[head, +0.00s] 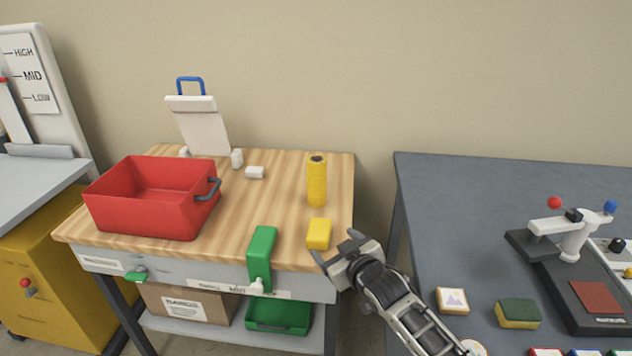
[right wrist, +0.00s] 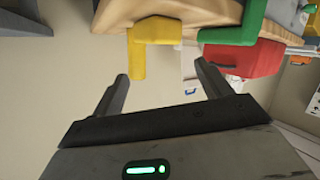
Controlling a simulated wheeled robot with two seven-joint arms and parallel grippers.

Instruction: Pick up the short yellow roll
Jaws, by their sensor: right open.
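The yellow roll (head: 317,184) stands upright near the back right of the wooden table, with a dark core showing in its top. A low yellow block (head: 319,233) lies in front of it, near the table's front right corner. In the right wrist view the roll (right wrist: 138,62) shows partly behind the yellow block (right wrist: 155,32), both beyond the fingertips. My right gripper (head: 337,246) is open and empty at the table's front right corner, close to the yellow block and apart from the roll. My left gripper is not in view.
A white stand (head: 200,125) and small white pieces are at the back. A grey table (head: 440,200) is to the right across a gap.

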